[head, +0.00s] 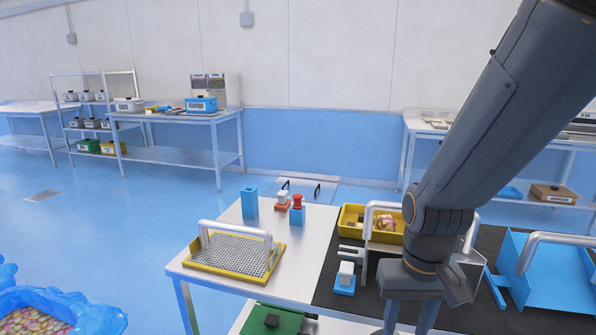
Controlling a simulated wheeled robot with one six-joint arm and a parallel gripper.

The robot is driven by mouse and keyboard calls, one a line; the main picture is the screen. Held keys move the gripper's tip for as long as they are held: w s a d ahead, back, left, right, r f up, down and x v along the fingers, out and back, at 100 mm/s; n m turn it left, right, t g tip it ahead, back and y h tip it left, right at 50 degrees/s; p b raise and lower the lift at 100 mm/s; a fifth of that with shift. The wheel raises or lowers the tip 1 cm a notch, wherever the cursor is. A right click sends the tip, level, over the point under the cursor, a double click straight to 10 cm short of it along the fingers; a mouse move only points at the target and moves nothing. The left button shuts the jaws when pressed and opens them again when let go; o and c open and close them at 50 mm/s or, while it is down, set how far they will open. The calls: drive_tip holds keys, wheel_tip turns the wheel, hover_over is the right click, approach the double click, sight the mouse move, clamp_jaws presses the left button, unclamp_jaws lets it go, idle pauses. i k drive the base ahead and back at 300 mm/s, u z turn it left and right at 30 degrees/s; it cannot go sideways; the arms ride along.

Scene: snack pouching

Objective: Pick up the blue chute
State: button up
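The blue chute (560,275) appears to be the large blue open-sided piece at the right edge of the head view. It has a grey tubular handle and lies on the black mat; its right part is cut off by the frame. My gripper (409,321) points down at the bottom of the view, to the left of the chute and apart from it. Its two fingers stand apart with nothing visible between them. The fingertips are at or beyond the bottom edge.
A yellow bin (352,222) with pouches stands behind my arm. A perforated yellow tray (215,262) with a handle is on the left of the table. Small blue-based pieces, including a block with a white top (345,280), stand between the tray and my gripper.

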sight(549, 271)
drive_tip(key=z, duration=1.35)
drive_tip(key=k, duration=0.5)
drive_tip(key=z, duration=0.75)
drive_tip(key=i, duration=0.75)
drive_tip(key=u, duration=0.95)
